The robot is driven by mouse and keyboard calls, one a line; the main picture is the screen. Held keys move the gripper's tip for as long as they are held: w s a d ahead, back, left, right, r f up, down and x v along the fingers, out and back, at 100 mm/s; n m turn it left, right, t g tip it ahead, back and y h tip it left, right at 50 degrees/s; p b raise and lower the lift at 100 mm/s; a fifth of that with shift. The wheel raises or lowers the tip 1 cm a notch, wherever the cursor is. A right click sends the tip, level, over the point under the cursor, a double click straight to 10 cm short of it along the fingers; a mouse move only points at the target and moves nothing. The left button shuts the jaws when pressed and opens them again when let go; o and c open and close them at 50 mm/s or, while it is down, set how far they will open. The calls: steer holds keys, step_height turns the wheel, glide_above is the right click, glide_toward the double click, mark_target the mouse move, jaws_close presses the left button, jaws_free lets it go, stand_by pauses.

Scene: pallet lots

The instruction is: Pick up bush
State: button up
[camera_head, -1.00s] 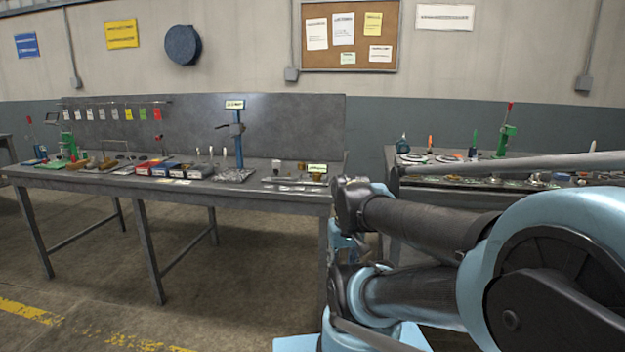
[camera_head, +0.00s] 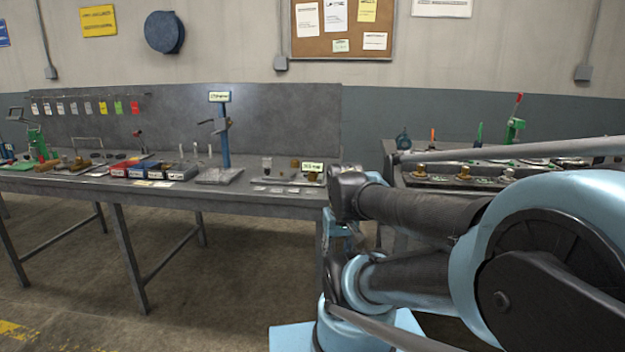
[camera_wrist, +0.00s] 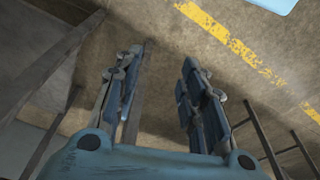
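I cannot single out the bush with certainty. Small brass-coloured and dark parts (camera_head: 295,164) stand at the right end of the left workbench (camera_head: 255,205) in the head view, and more brass-coloured parts (camera_head: 465,173) stand on the right bench. My gripper (camera_wrist: 160,68) shows in the wrist view with its two fingers apart. Nothing is between them, and the concrete floor lies beyond. In the head view my folded arm covers the right foreground and part of the gap between the benches.
Red and blue bins (camera_head: 130,168) and a blue stand (camera_head: 223,135) are on the left bench. A green press (camera_head: 514,128) stands on the right bench. Bench legs (camera_head: 128,258) rise from the floor. The floor before the left bench is clear, with yellow markings (camera_wrist: 215,30).

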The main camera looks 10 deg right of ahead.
steer(key=shift+o, duration=1.3)
step_height(320, 180, up, 2)
steer(key=shift+r+m, duration=0.1)
steer(key=shift+m, duration=0.2)
steer(key=w+d+r+m+y, duration=0.1)
steer(key=w+r+m+y, duration=0.1)
steer(key=w+r+m, duration=0.85)
steer(key=w+d+r+m+y, duration=0.15)
steer(key=w+r+m, duration=0.45)
steer(key=w+r, duration=0.95)
steer(key=m, duration=0.5)
glide_above(313, 172)
steer(key=d, duration=0.2)
steer(key=shift+g+y, duration=0.35)
steer(key=shift+g, duration=0.05)
step_height(313, 172, down, 13)
steer(key=shift+s+a+f, duration=0.1)
steer(key=shift+s+a, duration=0.05)
steer(key=shift+s+d+x, duration=0.15)
steer(key=shift+x, duration=1.15)
steer(key=shift+s+d+x, duration=0.15)
steer(key=shift+x, duration=1.2)
steer(key=shift+w+f, duration=0.1)
steer(key=shift+f, duration=0.05)
steer(key=c, duration=1.4)
